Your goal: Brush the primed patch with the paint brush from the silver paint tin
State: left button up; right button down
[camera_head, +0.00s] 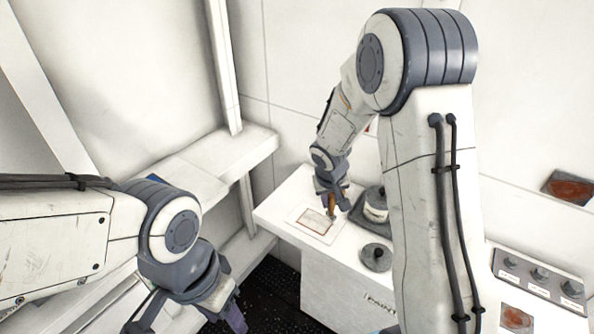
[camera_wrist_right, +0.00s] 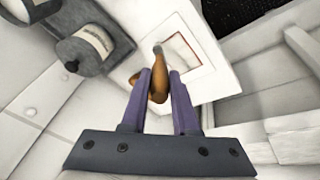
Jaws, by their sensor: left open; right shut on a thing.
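My right gripper (camera_head: 331,193) is shut on the paint brush (camera_head: 332,203), whose orange-brown handle (camera_wrist_right: 158,88) sits between the purple fingers in the wrist view. The brush's grey tip points at the primed patch (camera_head: 313,221), a pale rectangle with a reddish border on a white bench top. In the wrist view the tip overlaps the left edge of the patch (camera_wrist_right: 187,52); I cannot tell whether it touches. A labelled tin (camera_head: 376,206), apparently the silver paint tin, stands in a dark tray beside the patch. My left gripper (camera_head: 232,319) is open and empty, low at the left.
A round dark-topped thing (camera_head: 376,258) with a knob stands on the bench near the tray. A panel with several knobs (camera_head: 538,277) is at the lower right. A rusty patch (camera_head: 568,188) is on the right wall. A white ledge (camera_head: 220,153) lies left of the bench.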

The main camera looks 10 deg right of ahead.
jog(key=shift+r, duration=0.95)
jog(key=shift+s+d+r+p, duration=0.1)
jog(key=shift+d+r+p, duration=0.2)
jog(key=shift+r+p, duration=0.5)
pick_arm(q)
jog(key=shift+d+r+p, duration=0.2)
jog(key=shift+r+p, duration=1.2)
jog(key=shift+r, duration=1.15)
pick_arm(e)
jog(key=shift+a+r, duration=0.1)
jog(key=shift+r, duration=1.6)
